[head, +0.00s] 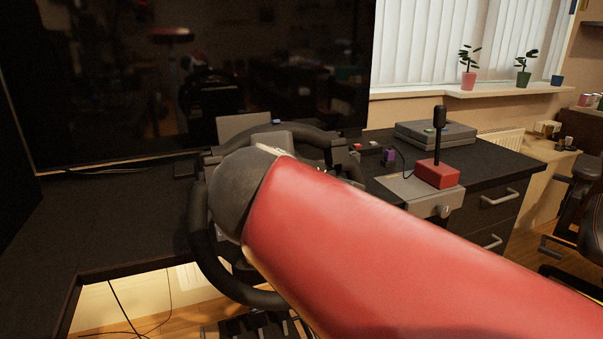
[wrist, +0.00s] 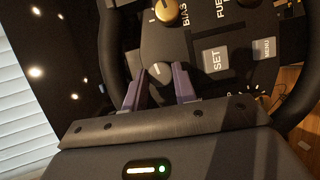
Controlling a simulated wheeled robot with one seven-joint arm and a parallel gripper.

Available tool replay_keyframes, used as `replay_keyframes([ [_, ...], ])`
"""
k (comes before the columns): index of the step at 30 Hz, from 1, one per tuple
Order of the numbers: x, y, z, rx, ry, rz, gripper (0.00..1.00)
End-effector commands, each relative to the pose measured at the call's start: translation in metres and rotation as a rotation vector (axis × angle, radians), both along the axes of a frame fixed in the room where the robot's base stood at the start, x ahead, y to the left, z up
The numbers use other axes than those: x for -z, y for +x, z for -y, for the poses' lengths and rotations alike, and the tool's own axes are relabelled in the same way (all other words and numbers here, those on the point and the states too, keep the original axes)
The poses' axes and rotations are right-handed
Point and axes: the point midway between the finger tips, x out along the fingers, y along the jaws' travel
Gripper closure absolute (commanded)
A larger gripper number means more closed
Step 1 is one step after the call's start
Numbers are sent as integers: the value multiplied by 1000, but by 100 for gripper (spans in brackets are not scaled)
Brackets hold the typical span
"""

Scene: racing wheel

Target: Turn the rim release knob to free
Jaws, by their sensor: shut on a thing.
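The racing wheel (head: 232,287) stands at the desk's front edge in the head view, its dark rim partly behind my red arm. In the wrist view its dark face (wrist: 195,25) carries labelled controls. My gripper (wrist: 159,84) has its two purple-grey fingers on either side of a small dark knob (wrist: 160,68) with a pale pointer mark, shut on it. No release label is readable by this knob, and its lower part is hidden by the gripper. My gripper is hidden behind the arm in the head view.
Close by on the wheel face are a gold BIAS knob (wrist: 167,11), a SET button (wrist: 215,60) and a MENU button (wrist: 264,48). The rim (wrist: 112,50) passes left of the fingers. A red-based shifter (head: 437,174) stands right of the wheel; a large dark screen (head: 200,80) stands behind.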

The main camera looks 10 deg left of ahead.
Motion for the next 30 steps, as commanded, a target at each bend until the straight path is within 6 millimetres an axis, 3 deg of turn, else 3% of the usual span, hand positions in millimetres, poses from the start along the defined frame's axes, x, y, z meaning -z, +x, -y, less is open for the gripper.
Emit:
replay_keyframes([
  [10,0,1,0,53,106,-69,95],
  [26,1,1,1,63,124,-80,95],
  [27,1,1,1,63,124,-80,70],
  [30,0,1,1,62,125,-79,57],
])
